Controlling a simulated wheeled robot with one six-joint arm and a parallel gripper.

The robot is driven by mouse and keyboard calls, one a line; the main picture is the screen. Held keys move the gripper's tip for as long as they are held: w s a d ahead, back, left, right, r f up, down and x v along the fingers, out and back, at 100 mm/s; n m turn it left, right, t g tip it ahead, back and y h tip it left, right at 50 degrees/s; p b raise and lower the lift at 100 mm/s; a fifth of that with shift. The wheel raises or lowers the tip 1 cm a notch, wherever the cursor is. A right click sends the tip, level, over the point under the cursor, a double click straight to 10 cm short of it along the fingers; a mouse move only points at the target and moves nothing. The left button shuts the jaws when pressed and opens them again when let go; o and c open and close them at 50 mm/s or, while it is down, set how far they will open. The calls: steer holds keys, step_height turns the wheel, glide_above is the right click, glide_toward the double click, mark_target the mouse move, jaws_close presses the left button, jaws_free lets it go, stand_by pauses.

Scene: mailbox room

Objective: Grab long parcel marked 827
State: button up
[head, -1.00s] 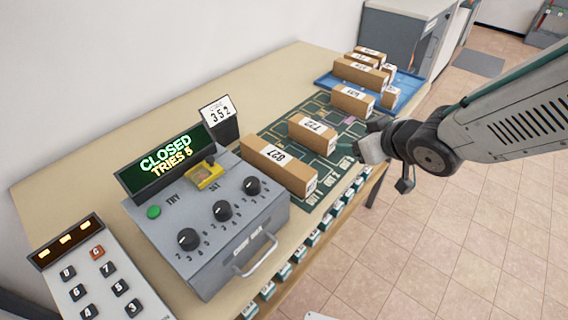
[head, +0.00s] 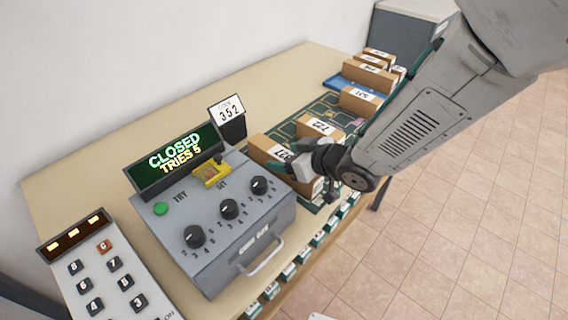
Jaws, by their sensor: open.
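The long brown parcel (head: 263,150) with the white 827 label lies on the green marked mat (head: 345,107), just behind the grey code box. Its label is partly covered by my gripper. My gripper (head: 300,172) is open and reaches in from the right, over the parcel's near part. The fingers overlap the parcel in the picture; I cannot tell whether they touch it. The parcel marked 722 (head: 318,129) lies just beyond it on the mat.
A grey code box (head: 225,230) with dials and a "CLOSED TRIES 5" display (head: 174,160) stands in front. A card reading 352 (head: 228,109) stands behind it. A keypad (head: 105,270) is at lower left. More parcels (head: 370,75) sit on a blue tray (head: 337,82) at the back.

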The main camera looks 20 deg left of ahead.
steer(key=c, duration=1.3)
